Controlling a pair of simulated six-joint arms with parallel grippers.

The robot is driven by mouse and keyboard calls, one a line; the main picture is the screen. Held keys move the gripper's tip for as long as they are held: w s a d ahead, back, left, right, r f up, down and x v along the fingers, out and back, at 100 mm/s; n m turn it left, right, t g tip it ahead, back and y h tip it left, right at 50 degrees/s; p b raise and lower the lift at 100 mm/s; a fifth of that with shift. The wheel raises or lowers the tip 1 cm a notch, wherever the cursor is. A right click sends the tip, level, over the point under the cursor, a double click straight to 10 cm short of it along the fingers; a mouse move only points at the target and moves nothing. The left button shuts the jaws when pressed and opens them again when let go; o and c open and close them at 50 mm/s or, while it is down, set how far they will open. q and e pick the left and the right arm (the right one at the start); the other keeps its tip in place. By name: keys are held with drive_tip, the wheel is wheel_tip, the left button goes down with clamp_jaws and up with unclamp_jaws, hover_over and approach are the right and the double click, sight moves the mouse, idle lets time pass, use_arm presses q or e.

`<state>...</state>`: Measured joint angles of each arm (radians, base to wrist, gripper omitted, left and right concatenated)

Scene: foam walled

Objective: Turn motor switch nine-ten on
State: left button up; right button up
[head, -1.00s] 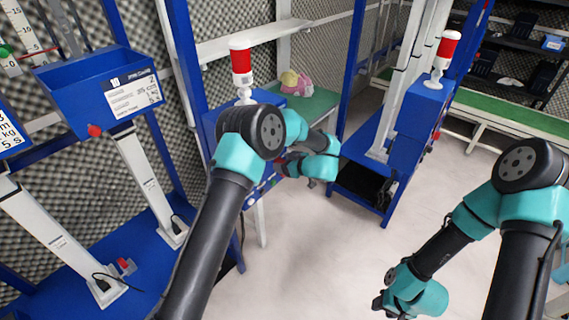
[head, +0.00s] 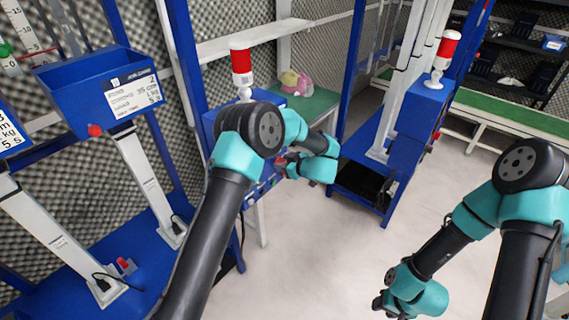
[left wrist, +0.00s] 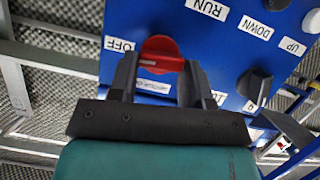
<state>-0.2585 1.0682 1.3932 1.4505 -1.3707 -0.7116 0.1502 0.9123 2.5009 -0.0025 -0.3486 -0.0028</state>
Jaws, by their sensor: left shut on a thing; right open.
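A red rotary switch (left wrist: 161,56) sits on a blue control panel (left wrist: 175,18) in the left wrist view. My left gripper (left wrist: 160,76) is shut on it, with one dark finger on each side. An OFF label (left wrist: 119,44) is beside the left finger and a RUN label (left wrist: 207,8) is up to the right; the lettering appears upside down. A label below the switch is partly hidden and unreadable, so I cannot tell the switch's number. In the head view my left arm hides most of the panel. My right gripper (head: 381,303) is open and empty over the floor.
A black knob (left wrist: 254,84) is on the same panel, right of the red switch, near the UP and DOWN labels. A red and white beacon (head: 241,68) stands above the panel. A second blue station (head: 410,125) stands to the right. The pale floor (head: 320,270) is clear.

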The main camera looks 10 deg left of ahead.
use_arm(q)
drive_tip(key=n+t, duration=0.2)
drive_tip(key=n, duration=0.2)
drive_tip(key=f+n+t, duration=0.1)
drive_tip(key=n+t, duration=0.1)
drive_tip(key=n, duration=0.2)
drive_tip(key=s+n+t, duration=0.1)
drive_tip(key=n+t, duration=0.1)
drive_tip(key=n, duration=0.2)
drive_tip(key=shift+a+f+t, duration=0.15)
drive_tip(key=shift+a+t, duration=0.1)
drive_tip(key=shift+t, duration=0.15)
drive_tip(key=shift+n, duration=0.4)
drive_tip(key=o, duration=0.9)
drive_tip(key=shift+s, duration=0.1)
